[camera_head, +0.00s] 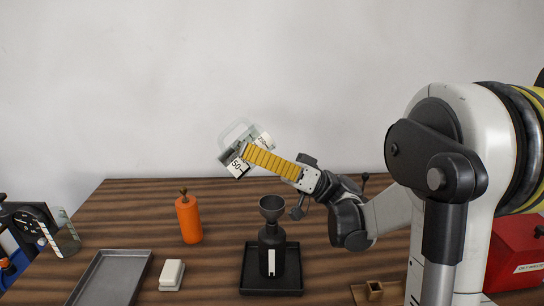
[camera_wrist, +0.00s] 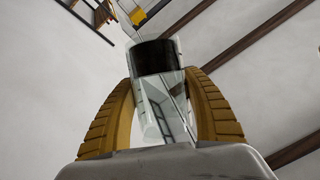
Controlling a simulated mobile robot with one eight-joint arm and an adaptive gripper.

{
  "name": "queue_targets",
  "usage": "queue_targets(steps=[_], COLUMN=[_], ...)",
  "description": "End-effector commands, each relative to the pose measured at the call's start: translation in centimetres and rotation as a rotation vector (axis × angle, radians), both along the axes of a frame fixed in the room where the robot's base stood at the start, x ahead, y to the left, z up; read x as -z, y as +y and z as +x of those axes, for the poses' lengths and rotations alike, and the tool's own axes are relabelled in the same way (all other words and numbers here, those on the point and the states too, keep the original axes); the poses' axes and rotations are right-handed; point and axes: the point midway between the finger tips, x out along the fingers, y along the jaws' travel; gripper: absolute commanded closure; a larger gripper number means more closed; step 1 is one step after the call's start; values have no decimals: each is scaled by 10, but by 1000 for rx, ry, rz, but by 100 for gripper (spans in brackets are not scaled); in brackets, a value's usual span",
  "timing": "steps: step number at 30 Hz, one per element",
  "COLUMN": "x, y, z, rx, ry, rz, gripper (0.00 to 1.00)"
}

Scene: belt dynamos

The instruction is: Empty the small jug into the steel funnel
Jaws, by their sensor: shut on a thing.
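The small jug (camera_head: 236,166) is clear, with a white label marked "50" and a dark part. It is strongly tilted, up and to the left of the steel funnel (camera_head: 271,204). My gripper (camera_head: 246,152) has its yellow ridged fingers shut on the jug. In the wrist view the jug (camera_wrist: 158,100) sits between both fingers, with a dark band across its far part. The funnel stands upright in the neck of a black bottle (camera_head: 271,250). The bottle stands on a black tray (camera_head: 247,288). I see no stream between jug and funnel.
An orange bottle (camera_head: 189,220) stands left of the black tray. A white block (camera_head: 172,274) and a grey metal tray (camera_head: 108,278) lie front left. A glass beaker (camera_head: 66,240) is at far left. A small wooden box (camera_head: 376,290) and a red case (camera_head: 516,254) are right.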

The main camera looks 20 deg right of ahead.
Motion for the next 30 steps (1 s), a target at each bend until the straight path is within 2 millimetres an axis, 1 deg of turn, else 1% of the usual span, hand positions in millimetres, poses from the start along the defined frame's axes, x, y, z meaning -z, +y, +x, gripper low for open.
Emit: queue_targets(steps=[12, 30], x=[0, -1], y=[0, -1], z=[0, 0], rx=[0, 0], ry=[15, 15], rz=[63, 63], gripper=[85, 85])
